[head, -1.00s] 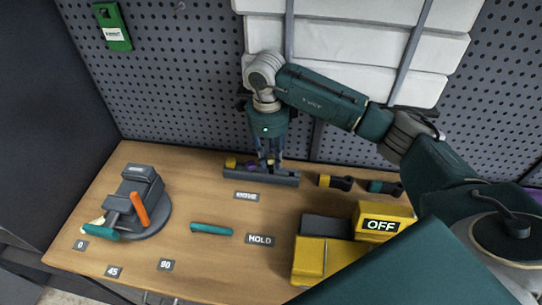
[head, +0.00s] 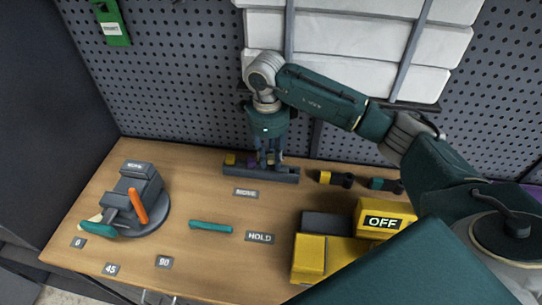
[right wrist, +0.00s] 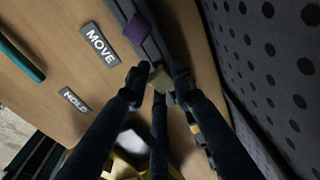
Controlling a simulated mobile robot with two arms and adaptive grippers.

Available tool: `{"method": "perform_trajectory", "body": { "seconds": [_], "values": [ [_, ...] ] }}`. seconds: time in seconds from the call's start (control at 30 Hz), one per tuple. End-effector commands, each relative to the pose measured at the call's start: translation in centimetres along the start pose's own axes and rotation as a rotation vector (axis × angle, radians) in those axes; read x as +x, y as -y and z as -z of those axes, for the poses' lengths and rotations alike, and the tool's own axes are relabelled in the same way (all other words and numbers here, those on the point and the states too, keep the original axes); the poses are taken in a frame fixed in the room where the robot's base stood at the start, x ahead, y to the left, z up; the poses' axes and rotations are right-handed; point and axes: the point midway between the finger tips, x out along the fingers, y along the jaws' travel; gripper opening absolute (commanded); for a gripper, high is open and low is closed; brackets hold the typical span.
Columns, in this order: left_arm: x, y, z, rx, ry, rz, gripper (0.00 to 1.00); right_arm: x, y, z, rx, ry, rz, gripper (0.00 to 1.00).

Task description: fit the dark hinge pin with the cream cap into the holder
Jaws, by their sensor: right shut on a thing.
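My right gripper (head: 268,160) points down at the right part of a dark grey rack (head: 286,178) at the back of the bench. In the right wrist view its fingers (right wrist: 158,82) are shut on a small block-like cream cap (right wrist: 161,77). The dark pin under the cap is hidden, so I cannot tell whether it is still seated in the rack. A purple cap (right wrist: 137,29) sits beside it in the rack, with a yellow cap (head: 230,159) further left. A grey fixture (head: 138,184) on a round base, possibly the holder, stands at the left. My left gripper is not in view.
An orange handle (head: 138,206) and a teal handle (head: 125,230) are at the fixture. A teal bar (head: 211,227) lies mid-bench. A yellow and grey box marked OFF (head: 310,257) is at the front right. A yellow-ended piece (head: 333,179) lies right of the rack. Pegboard rises behind.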

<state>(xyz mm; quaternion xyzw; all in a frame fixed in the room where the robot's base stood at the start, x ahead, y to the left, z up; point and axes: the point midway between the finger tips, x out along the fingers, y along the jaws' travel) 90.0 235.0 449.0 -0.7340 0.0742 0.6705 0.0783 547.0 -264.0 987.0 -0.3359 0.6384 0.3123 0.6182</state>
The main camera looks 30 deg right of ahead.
Motion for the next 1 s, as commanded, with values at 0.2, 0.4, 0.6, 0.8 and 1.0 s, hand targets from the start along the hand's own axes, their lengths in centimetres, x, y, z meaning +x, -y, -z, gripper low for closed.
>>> {"method": "perform_trajectory", "body": {
  "seconds": [0.2, 0.4, 0.6, 0.8, 1.0],
  "values": [
    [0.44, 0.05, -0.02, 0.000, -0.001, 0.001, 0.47, 0.49, 0.02, -0.02, 0.001, 0.001, 0.001, 0.00],
    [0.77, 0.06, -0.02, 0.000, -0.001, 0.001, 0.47, 0.89, 0.02, -0.04, 0.001, 0.001, 0.001, 0.00],
    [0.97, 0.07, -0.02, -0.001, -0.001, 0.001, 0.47, 1.15, 0.02, -0.06, 0.001, 0.001, 0.001, 0.00],
    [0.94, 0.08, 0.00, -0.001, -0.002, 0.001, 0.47, 1.12, 0.01, -0.06, 0.001, 0.001, 0.001, 0.00],
    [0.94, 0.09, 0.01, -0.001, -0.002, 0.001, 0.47, 1.13, 0.01, -0.05, 0.001, 0.001, 0.001, 0.46]
  ]
}}
